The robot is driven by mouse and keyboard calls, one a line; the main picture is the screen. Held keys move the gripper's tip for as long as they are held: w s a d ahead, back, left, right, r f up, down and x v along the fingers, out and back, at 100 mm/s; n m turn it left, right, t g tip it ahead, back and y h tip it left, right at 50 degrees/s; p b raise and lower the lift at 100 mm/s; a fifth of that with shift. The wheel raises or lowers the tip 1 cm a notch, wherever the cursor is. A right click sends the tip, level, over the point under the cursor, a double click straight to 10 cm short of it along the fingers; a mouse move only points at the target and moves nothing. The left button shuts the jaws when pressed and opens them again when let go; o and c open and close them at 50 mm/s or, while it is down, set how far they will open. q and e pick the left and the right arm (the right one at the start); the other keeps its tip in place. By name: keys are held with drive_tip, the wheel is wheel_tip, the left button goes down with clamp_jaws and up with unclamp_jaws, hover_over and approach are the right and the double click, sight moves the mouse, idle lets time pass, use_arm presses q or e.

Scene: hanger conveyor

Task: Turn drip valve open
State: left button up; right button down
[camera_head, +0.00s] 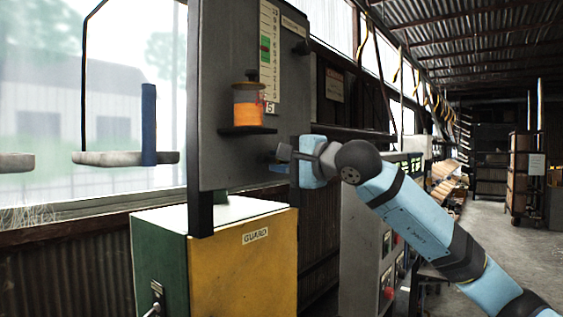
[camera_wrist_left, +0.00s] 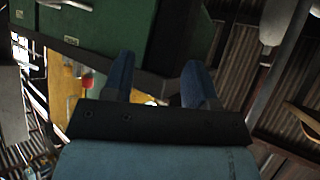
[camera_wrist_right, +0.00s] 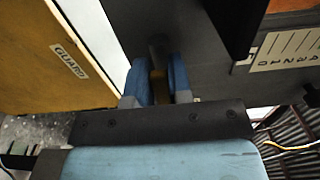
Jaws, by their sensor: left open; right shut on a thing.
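The orange-filled oil cup (camera_head: 248,104) sits on a dark shelf on the grey panel (camera_head: 224,60) in the head view. My right gripper (camera_head: 278,160) is at the panel's lower right, below that cup. In the right wrist view, my right gripper's blue fingers (camera_wrist_right: 158,78) are closed around a small brass-coloured piece, which I take for the drip valve handle (camera_wrist_right: 158,90). A dark round stem (camera_wrist_right: 158,46) shows just beyond it. The fingers hide much of the handle, so its angle is unclear. My left gripper (camera_wrist_left: 158,84) is open and empty in the left wrist view.
A yellow and green guard box (camera_head: 243,262) stands under the panel. A grey control cabinet (camera_head: 360,230) stands behind my right arm. The floor at the right is open.

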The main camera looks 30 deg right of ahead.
use_arm(q)
drive_tip(key=shift+s+a+f, duration=0.1)
drive_tip(key=shift+a+f, duration=0.05)
drive_tip(key=shift+a, duration=0.05)
use_arm(e)
drive_tip(key=shift+d+r, duration=0.1)
drive_tip(key=c, duration=1.3)
unclamp_jaws()
drive_tip(key=shift+o, duration=1.3)
drive_tip(key=shift+w, duration=0.2)
use_arm(q)
drive_tip(key=shift+d+f, duration=0.1)
use_arm(e)
drive_tip(key=shift+s, duration=0.1)
drive_tip(key=shift+s, duration=0.15)
use_arm(q)
drive_tip(key=b, duration=0.2)
drive_tip(key=shift+d+f+b, duration=0.1)
drive_tip(key=shift+f+b, duration=0.2)
use_arm(e)
drive_tip(key=v, duration=1.3)
drive_tip(key=shift+s, duration=0.2)
